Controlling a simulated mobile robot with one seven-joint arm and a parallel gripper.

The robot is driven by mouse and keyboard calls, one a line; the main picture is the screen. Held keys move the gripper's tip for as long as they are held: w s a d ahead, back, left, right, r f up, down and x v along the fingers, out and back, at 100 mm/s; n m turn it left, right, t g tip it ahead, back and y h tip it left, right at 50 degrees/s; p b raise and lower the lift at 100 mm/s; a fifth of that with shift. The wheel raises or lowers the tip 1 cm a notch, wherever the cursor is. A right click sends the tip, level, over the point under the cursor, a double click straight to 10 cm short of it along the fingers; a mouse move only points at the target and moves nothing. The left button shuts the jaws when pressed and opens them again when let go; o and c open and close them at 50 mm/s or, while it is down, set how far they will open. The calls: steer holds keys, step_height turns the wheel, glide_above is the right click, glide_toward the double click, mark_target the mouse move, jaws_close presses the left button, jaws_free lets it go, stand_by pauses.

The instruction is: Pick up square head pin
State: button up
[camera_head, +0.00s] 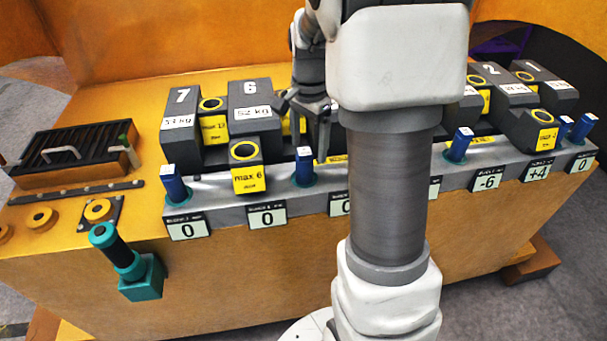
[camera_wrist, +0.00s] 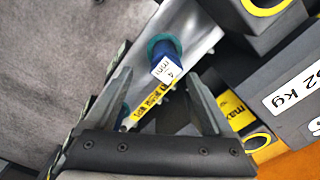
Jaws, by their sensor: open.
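Several blue pins with pale, square-looking tops stand in teal collars along the grey rail. One blue pin (camera_head: 305,165) stands upright just below and left of my gripper (camera_head: 312,130) in the head view. In the wrist view, a blue pin (camera_wrist: 165,52) with a white-labelled end lies between my open fingers (camera_wrist: 160,82), near the fingertips. The fingers look apart from it, and nothing is held. A second blue pin (camera_wrist: 124,116) shows partly, lower left, behind the gripper. I cannot tell for certain which pin the task means.
Dark grey counterweights (camera_head: 252,110) with yellow tags stand close behind the pins. The grey rail (camera_head: 330,190) carries number plates. A teal knobbed handle (camera_head: 145,280) sticks out in front at left. A black slotted tray (camera_head: 70,150) is at far left. My arm hides the rail's middle.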

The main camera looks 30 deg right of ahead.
mark_target(304, 167)
step_height(304, 167, down, 2)
steer(key=shift+f, duration=0.25)
steer(key=f, duration=0.5)
steer(key=shift+w+a, duration=0.3)
steer(key=shift+a, duration=0.05)
jaws_close()
